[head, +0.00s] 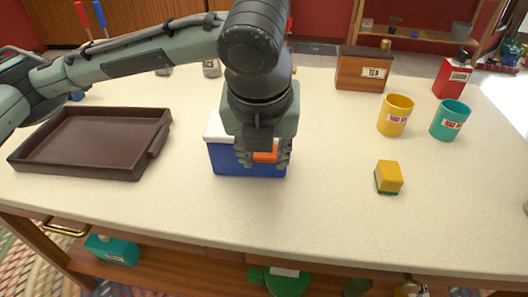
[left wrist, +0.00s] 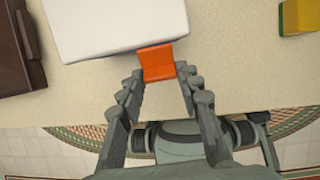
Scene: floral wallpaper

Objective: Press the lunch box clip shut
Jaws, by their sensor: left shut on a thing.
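The lunch box has a blue body (head: 240,166) and a white lid (head: 213,128), and stands on the counter in the head view. The lid looks down on the body, partly hidden by my arm. The orange clip (head: 265,156) is on the box's front side. In the left wrist view the clip (left wrist: 157,62) sticks out from the edge of the white lid (left wrist: 110,22). My left gripper (head: 264,160) points down at the box front, its fingers (left wrist: 160,73) shut on the clip from both sides. I cannot tell whether the clip is latched. My right gripper is out of view.
A brown tray (head: 92,172) lies left of the box. To the right are a yellow and green sponge (head: 389,177), a yellow mug (head: 395,114), a teal mug (head: 450,120), a tea box (head: 363,70) and a red canister (head: 453,76).

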